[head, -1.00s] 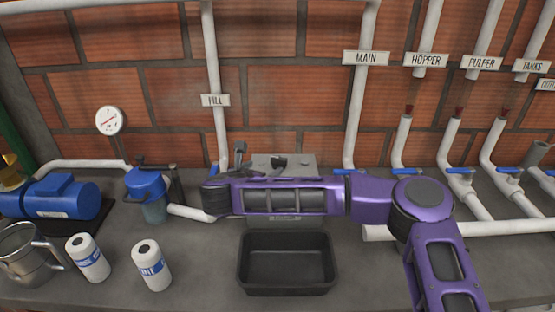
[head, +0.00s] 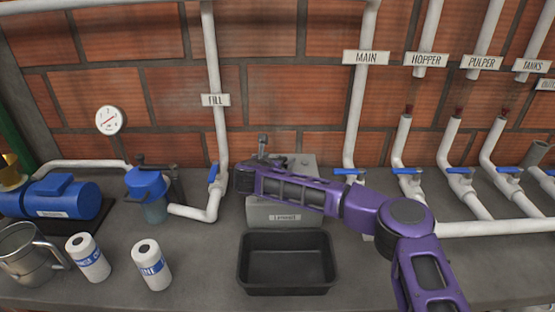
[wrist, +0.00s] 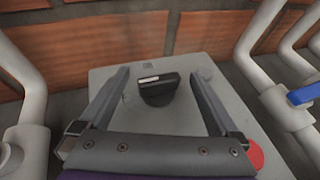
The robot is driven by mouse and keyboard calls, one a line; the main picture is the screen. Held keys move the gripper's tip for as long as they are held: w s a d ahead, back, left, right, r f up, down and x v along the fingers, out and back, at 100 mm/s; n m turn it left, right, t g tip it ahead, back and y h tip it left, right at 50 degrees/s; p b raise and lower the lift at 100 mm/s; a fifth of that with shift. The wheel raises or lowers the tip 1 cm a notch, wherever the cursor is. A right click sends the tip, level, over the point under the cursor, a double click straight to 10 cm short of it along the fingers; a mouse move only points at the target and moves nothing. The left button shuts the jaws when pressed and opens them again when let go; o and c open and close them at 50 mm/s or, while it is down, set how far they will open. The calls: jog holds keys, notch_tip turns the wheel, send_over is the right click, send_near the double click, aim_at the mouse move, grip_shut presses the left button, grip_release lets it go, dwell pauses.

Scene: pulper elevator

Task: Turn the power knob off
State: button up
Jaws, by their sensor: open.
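The power knob (wrist: 157,90) is black with a white mark on its grip. My gripper (wrist: 158,73) is open, with one finger on each side of the knob and visible gaps between. I cannot tell how high the fingertips are above the box top. In the head view the control box (head: 288,213) stands against the brick wall, partly hidden by my arm. My gripper (head: 265,155) is over its upper left part there, and the knob is hard to make out.
A red button (wrist: 255,155) is on the box near my right finger. A black tray (head: 287,289) lies in front of the box. A white pipe with a blue valve (head: 214,173) rises on the left, and more blue-handled valves (head: 407,171) stand on the right.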

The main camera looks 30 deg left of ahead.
jog(key=c, duration=1.3)
jog(key=shift+w+d+n+y, duration=0.1)
jog(key=shift+d+n+y, duration=0.1)
jog(key=shift+n+y, duration=0.55)
jog(key=shift+c, duration=0.2)
jog(key=shift+n+g+y+b, duration=0.6)
jog(key=shift+n+g+y, duration=0.2)
jog(key=shift+n+y, duration=0.65)
jog(key=o, duration=1.3)
jog(key=shift+o, duration=0.2)
